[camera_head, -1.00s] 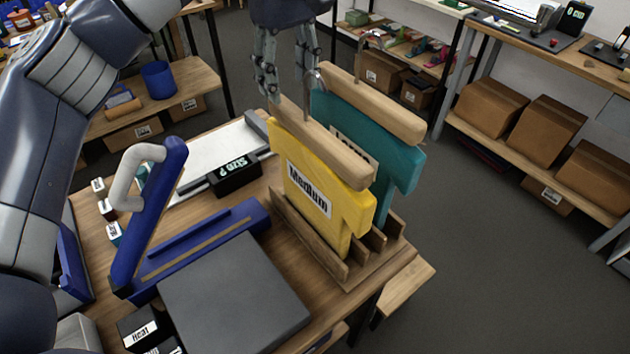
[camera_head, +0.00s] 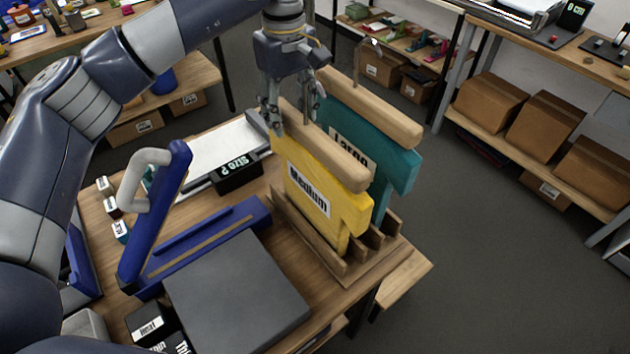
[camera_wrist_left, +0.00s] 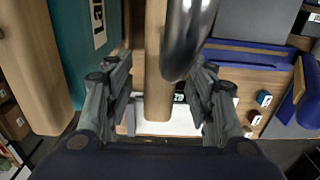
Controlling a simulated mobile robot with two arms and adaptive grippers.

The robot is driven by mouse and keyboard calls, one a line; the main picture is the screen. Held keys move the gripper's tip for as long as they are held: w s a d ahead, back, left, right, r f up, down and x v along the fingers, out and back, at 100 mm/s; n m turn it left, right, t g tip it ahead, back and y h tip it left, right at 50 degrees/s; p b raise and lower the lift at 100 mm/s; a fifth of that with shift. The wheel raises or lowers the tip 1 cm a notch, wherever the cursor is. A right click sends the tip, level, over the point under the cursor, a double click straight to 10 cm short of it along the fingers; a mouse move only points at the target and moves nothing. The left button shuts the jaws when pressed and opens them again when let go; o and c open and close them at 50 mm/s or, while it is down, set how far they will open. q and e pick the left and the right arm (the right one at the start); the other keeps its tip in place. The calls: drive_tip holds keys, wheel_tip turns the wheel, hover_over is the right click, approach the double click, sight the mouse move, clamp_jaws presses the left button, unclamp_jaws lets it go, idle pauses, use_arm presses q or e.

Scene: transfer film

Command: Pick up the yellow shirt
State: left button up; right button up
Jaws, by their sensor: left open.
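The yellow shirt (camera_head: 318,185), labelled "Medium", hangs upright from a wooden hanger (camera_head: 335,155) in a slotted wooden rack (camera_head: 340,275) on the table. My left gripper (camera_head: 294,118) points down at the far end of this hanger, open, with a finger on each side of the bar. In the left wrist view the hanger bar (camera_wrist_left: 156,75) runs between the two open fingers, and its metal hook (camera_wrist_left: 190,35) rises close to the camera. The yellow cloth is hidden in that view. My right gripper is not in view.
A teal shirt (camera_head: 400,165), labelled "Large", hangs close behind on its own hanger (camera_head: 370,108). A blue press with a raised handle (camera_head: 155,210) and a dark plate (camera_head: 235,290) stand left of the rack. The floor to the right is clear.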

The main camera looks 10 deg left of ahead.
use_arm(q)
drive_tip(key=shift+f, duration=0.3)
drive_tip(key=shift+c, duration=0.6)
clamp_jaws()
